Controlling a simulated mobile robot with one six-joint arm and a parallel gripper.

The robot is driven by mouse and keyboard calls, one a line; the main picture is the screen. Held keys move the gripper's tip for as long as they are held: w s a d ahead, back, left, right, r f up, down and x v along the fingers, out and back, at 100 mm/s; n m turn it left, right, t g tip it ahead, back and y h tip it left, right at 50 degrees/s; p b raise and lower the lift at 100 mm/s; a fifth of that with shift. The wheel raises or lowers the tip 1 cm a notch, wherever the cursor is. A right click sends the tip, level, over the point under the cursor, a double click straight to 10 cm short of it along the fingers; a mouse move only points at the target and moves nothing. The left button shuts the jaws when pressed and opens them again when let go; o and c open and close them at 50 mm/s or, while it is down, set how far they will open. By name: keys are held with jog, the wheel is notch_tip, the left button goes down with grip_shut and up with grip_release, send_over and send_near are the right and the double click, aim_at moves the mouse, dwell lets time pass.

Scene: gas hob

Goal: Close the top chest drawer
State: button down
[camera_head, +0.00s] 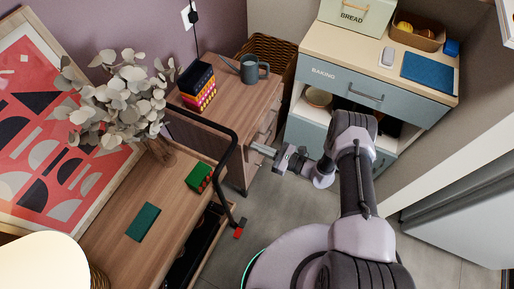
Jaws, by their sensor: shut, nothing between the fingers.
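The wooden chest (225,112) stands left of centre, with its drawer fronts turned to the right. Its top drawer front (273,108) shows as a narrow slanted strip just below the chest top. The view is too steep and small to tell how far that drawer stands out. My gripper (256,147) is shut and empty. It points left, its tips close to the lower part of the chest front, below the top drawer. I cannot tell whether it touches the chest.
A black curved bar (232,150) stands near the desk (115,195). Grey floor (283,205) is free between.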

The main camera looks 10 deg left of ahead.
jog(key=shift+w+a, duration=0.1)
jog(key=shift+a, duration=0.15)
jog(key=shift+b+x, duration=0.6)
jog(key=shift+x, duration=0.45)
jog(key=shift+w+r, duration=0.1)
jog(key=shift+r, duration=0.05)
jog(key=shift+d, duration=0.15)
